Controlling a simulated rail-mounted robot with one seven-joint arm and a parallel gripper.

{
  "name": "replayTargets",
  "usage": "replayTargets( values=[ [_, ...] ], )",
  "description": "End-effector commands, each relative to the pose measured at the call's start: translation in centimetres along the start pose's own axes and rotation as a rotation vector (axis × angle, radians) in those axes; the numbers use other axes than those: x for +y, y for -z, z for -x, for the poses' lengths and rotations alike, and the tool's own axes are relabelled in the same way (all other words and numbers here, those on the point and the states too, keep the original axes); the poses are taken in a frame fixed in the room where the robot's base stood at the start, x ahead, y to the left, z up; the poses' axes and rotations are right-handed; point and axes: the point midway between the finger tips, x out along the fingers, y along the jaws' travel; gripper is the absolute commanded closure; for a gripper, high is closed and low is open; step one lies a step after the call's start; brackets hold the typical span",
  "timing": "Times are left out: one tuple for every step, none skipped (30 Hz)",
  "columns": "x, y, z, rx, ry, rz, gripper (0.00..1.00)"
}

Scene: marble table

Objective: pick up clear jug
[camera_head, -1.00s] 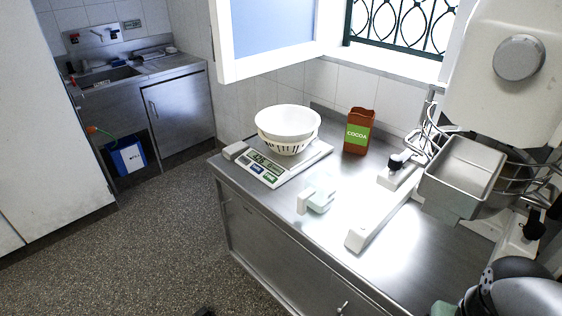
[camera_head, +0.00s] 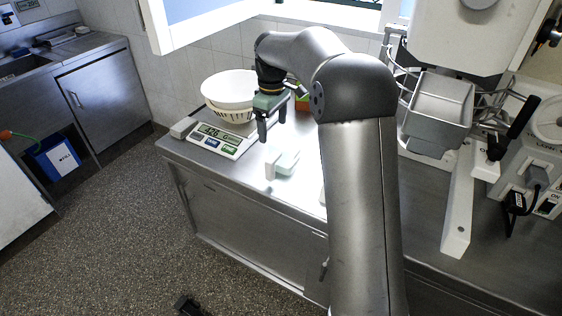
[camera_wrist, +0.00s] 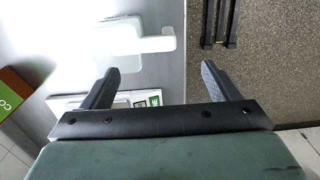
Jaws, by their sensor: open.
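The clear jug (camera_head: 284,163) is a small translucent vessel with a pale handle, standing on the steel counter in front of the scale. In the wrist view the jug (camera_wrist: 118,42) lies beyond my fingertips, its white handle pointing right towards the counter edge. My gripper (camera_head: 271,132) is open and empty, pointing down above the counter, just behind and left of the jug. In the wrist view my gripper (camera_wrist: 158,78) shows its two fingers spread wide, with nothing between them. The jug is apart from both fingers.
A digital scale (camera_head: 214,140) carries a white bowl (camera_head: 228,88) left of my gripper. The cocoa box (camera_wrist: 14,90) is close by at the left of the wrist view. A large mixer (camera_head: 465,45) stands at right. The counter's front edge (camera_head: 230,187) drops to the floor.

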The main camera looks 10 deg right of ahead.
Motion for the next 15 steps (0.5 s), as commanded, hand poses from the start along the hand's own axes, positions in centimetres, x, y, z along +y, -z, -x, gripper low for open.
replayTargets(
  values=[
    [-0.1, -0.1, -1.1, -0.004, 0.004, 0.0, 0.17],
    [-0.1, -0.1, -1.8, -0.004, 0.004, 0.0, 0.17],
    [-0.1, -0.1, -2.6, -0.004, 0.004, -0.001, 0.17],
    [-0.1, -0.1, -3.3, -0.004, 0.004, -0.001, 0.17],
    [-0.1, -0.1, -4.0, -0.004, 0.004, -0.001, 0.17],
    [-0.1, -0.1, -4.8, -0.004, 0.004, -0.001, 0.17],
    [-0.1, -0.1, -5.5, -0.004, 0.004, -0.002, 0.17],
    [-0.1, -0.1, -6.2, -0.004, 0.004, -0.002, 0.17],
    [-0.1, -0.1, -6.9, -0.003, 0.003, -0.002, 0.17],
    [-0.1, -0.1, -7.5, -0.003, 0.004, -0.002, 0.17],
    [-0.1, -0.1, -8.1, -0.003, 0.004, -0.002, 0.17],
    [-0.1, -0.1, -8.7, -0.002, 0.003, -0.003, 0.17],
    [-0.1, 0.0, -9.1, -0.001, 0.002, -0.003, 0.17],
    [-0.1, 0.0, -9.5, -0.002, 0.002, -0.003, 0.17],
    [-0.1, 0.0, -9.9, -0.001, 0.002, -0.003, 0.17]
  ],
)
